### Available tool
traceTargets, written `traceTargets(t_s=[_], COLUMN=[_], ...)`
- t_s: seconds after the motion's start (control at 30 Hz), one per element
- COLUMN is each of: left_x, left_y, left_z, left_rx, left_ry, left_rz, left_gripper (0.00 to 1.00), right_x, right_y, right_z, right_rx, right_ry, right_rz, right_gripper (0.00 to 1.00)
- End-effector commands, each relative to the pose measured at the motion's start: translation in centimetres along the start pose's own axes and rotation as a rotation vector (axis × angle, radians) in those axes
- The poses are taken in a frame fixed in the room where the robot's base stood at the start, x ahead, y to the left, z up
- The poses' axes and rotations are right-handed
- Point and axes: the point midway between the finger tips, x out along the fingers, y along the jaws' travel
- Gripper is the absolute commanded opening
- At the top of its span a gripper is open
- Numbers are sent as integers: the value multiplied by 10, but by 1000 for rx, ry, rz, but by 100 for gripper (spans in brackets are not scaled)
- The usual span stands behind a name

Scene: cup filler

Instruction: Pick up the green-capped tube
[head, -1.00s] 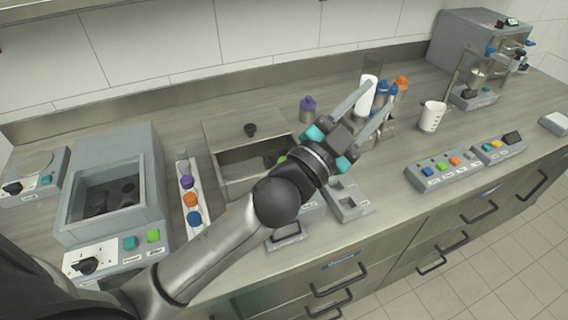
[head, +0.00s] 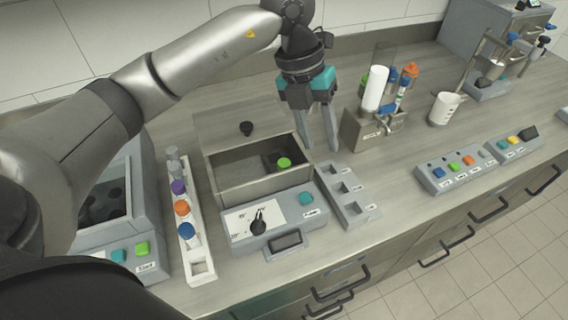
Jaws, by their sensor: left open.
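The green-capped tube (head: 284,162) stands in the open grey metal bath (head: 235,190), at its right side. Only its bright green cap shows clearly; its body is hidden inside the bath. My left gripper (head: 319,149) is open and empty, its two grey fingers pointing down. It is just to the right of the green cap in the picture, by the bath's right wall, and does not touch the cap as far as I can see. My right gripper is out of view.
A white rack (head: 203,270) with purple, orange and blue-capped tubes stands left of the bath. A dial panel (head: 247,222) fronts the bath. A grey slotted block (head: 357,209) lies to its right. A holder with bottles (head: 361,130) stands farther right.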

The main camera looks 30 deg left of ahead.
Motion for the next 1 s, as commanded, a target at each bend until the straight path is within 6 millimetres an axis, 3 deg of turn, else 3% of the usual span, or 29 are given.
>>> traceTargets(t_s=[0.1, 0.3, 0.7, 1.0], left_x=[-21, -31, 43, 66], left_y=[40, 68, 91, 97], left_z=[8, 10, 11, 12], left_rx=[-75, -137, -136, -134], left_ry=[-24, -35, -32, -34], left_rz=[177, 297, 300, 297], left_gripper=[44, 44, 44, 44], right_x=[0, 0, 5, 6], right_y=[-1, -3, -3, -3], right_z=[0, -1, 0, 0], right_rx=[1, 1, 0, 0], right_ry=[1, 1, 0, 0], right_rz=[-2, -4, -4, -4], right_gripper=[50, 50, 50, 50])
